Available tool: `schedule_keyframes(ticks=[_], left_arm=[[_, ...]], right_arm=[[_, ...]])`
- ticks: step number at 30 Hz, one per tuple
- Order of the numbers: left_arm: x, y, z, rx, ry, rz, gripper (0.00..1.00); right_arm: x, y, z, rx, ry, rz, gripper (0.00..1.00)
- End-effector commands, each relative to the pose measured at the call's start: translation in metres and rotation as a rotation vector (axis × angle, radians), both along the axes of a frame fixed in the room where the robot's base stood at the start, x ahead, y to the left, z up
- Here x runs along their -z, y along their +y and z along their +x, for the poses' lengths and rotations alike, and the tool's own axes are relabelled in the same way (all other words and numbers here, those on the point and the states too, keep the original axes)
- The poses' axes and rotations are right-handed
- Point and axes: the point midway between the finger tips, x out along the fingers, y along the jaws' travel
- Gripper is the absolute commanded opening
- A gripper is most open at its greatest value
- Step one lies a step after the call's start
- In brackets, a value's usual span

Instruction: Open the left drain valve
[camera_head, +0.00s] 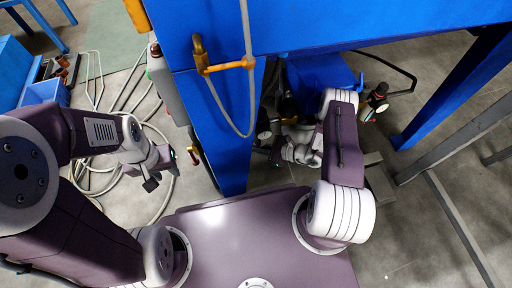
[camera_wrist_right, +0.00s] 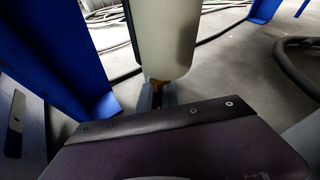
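The blue leg (camera_head: 222,135) stands between my two grippers. A yellow pipe fitting (camera_head: 222,66) with a hanging grey hose is on the machine's front. Pale hoses (camera_head: 101,180) lie looped on the floor at left. Blue bins (camera_head: 44,92) stand farther left.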

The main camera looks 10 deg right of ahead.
Motion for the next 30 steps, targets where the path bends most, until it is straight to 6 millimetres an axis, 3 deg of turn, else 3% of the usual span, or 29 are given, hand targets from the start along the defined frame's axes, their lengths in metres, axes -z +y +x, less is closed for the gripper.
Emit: schedule_keyframes(ticks=[7,17,18,20,30], left_arm=[[0.018,0.0,0.0,0.0,0.0,0.0,0.36],[0.017,0.0,0.0,0.0,0.0,0.0,0.36],[0.017,0.0,0.0,0.0,0.0,0.0,0.36],[0.017,0.0,0.0,0.0,0.0,0.0,0.36],[0.013,0.0,0.0,0.0,0.0,0.0,0.36]], right_arm=[[0.003,0.005,0.0,0.001,0.002,0.174,0.0],[-0.005,0.006,0.0,0.0,0.005,0.227,0.0],[-0.005,0.006,0.0,0.0,0.005,0.227,0.18],[-0.005,0.006,0.0,0.0,0.006,0.226,0.29],[-0.007,0.003,-0.002,0.002,0.006,0.225,0.29]])
